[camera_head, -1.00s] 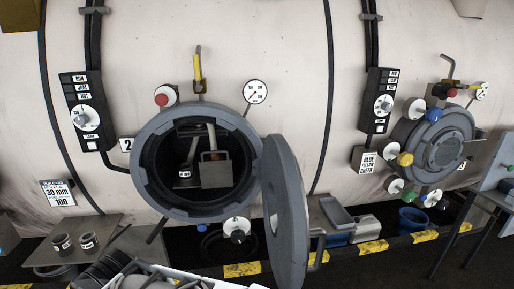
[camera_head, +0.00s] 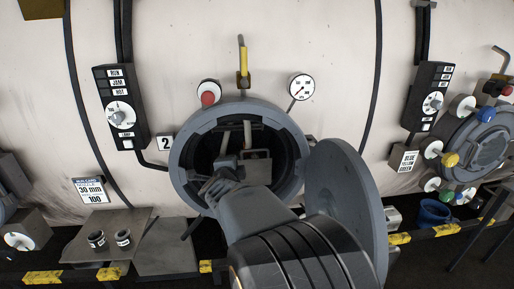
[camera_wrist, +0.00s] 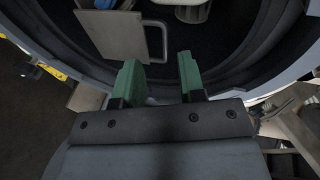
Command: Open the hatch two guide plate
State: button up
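Hatch two (camera_head: 182,158) is a round grey opening beside the "2" label, and its thick round door (camera_head: 345,195) stands swung out to the right. Inside, the guide plate (camera_head: 258,171) is a grey metal plate on the opening's right side. In the wrist view the plate (camera_wrist: 112,32) lies at the upper left, with its bent-rod handle (camera_wrist: 163,42) on its right edge. My gripper (camera_wrist: 160,78) has green fingers, spread apart and empty, with the handle just beyond them and not between them. In the head view my gripper (camera_head: 222,183) is at the hatch mouth, partly hidden by the arm.
A pale part (camera_wrist: 193,10) shows inside the hatch in the wrist view. The open door stands close to the right of my arm. A yellow-handled lever (camera_head: 243,62), red knob (camera_head: 208,97) and gauge (camera_head: 301,87) sit above. A shelf with two cups (camera_head: 97,240) is lower left.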

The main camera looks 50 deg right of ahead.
aim_at(257, 150)
jog(key=w+d+m, duration=0.1)
jog(key=d, duration=0.4)
jog(key=w+d+f+m+g+h+p, duration=0.1)
jog(key=d, duration=0.4)
jog(key=w+d+f+m+g+h+p, duration=0.1)
jog(key=d, duration=0.4)
jog(key=shift+w+d+f+m, duration=0.1)
jog(key=shift+w+d+m, duration=0.15)
jog(key=shift+d+m, duration=0.15)
jog(key=shift+c, duration=0.2)
grip_shut()
jog(key=shift+a, duration=0.1)
